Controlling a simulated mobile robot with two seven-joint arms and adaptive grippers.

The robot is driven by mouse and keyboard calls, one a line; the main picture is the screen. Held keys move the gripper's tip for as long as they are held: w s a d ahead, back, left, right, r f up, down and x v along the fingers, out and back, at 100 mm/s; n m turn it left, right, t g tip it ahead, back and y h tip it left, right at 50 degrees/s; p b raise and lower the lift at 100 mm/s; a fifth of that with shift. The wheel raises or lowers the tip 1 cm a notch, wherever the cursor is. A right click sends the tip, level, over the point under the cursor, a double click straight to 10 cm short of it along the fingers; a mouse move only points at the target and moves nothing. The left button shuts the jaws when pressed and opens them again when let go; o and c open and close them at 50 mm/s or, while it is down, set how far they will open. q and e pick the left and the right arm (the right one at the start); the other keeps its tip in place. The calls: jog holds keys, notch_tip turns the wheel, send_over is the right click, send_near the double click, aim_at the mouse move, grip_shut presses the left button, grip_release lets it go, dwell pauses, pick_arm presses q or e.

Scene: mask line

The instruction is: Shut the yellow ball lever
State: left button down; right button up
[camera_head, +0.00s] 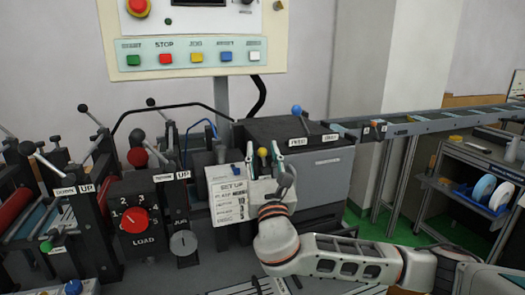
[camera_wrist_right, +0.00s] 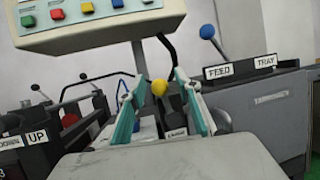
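The yellow ball (camera_head: 262,152) tops a lever beside the white set-up card; in the right wrist view the yellow ball (camera_wrist_right: 158,88) shows between my fingers, its lever mostly hidden below. My right gripper (camera_head: 263,155) reaches in from the right, its teal fingers on either side of the ball in the picture. In the wrist view my right gripper (camera_wrist_right: 152,78) is open, with a gap on each side of the ball. I cannot tell how deep the ball sits between the fingers. My left gripper is not in view.
A blue ball lever (camera_head: 296,110) stands behind right by the FEED TRAY labels. The set-up card (camera_head: 229,200) is close on the left. A red LOAD dial (camera_head: 133,220) and several levers lie farther left. A button panel (camera_head: 193,56) hangs above.

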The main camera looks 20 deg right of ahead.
jog(key=shift+w, duration=0.15)
jog(key=c, duration=0.9)
grip_shut()
jog(key=shift+d+m, duration=0.1)
jog(key=shift+m, duration=0.4)
jog(key=shift+d+m+g+h+p, duration=0.25)
jog(key=shift+m+h, duration=0.1)
jog(key=shift+m, duration=0.2)
jog(key=shift+d+m+g+h+p, duration=0.2)
jog(key=shift+m+h, duration=0.15)
jog(key=shift+m, duration=0.2)
jog(key=o, duration=0.9)
grip_release()
